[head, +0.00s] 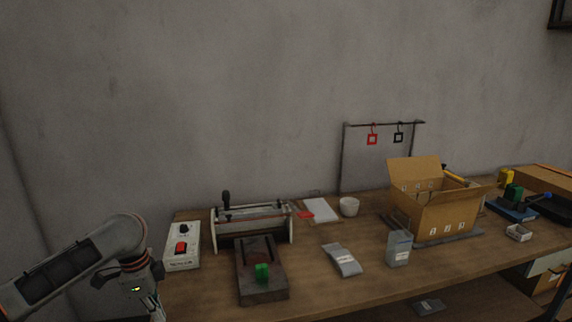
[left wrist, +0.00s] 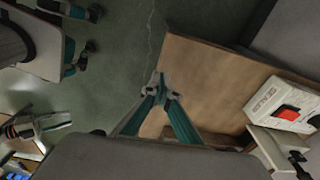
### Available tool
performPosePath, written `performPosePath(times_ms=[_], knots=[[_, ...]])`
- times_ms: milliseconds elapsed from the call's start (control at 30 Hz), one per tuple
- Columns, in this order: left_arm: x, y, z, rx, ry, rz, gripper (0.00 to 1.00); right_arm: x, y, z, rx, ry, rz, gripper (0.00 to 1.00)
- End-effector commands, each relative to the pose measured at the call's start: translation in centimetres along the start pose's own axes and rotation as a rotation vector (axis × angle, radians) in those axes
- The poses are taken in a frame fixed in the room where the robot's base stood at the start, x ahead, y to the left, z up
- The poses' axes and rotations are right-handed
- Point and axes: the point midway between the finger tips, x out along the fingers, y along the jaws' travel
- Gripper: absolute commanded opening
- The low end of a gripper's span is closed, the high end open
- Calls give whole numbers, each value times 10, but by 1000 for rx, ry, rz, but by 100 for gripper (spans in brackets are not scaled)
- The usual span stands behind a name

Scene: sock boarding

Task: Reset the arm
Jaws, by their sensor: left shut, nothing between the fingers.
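My left arm comes in from the lower left of the head view, beside the table's left end. Its gripper (left wrist: 160,82) shows in the left wrist view with both teal fingers closed together at the tips and nothing between them. The fingertips show over the floor, by the edge of the wooden table (left wrist: 190,75), apart from any object. In the head view the gripper end is mostly cut off by the bottom edge. I cannot make out my right gripper in either view.
A white switch box with a red switch (head: 182,246) stands nearest my left arm. Bare wood shows at the table front.

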Motion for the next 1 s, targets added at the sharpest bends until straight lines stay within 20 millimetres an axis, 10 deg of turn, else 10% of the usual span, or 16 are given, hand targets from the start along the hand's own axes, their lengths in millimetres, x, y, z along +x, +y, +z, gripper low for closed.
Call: performPosePath(times_ms=[600, 1000], knots=[[188, 123, -122, -356, 453, -118, 0, 3, 0, -8, 11, 12, 5, 40], [232, 201, -91, -692, 668, -331, 0, 3, -2, -6, 12, 9, 3, 40]])
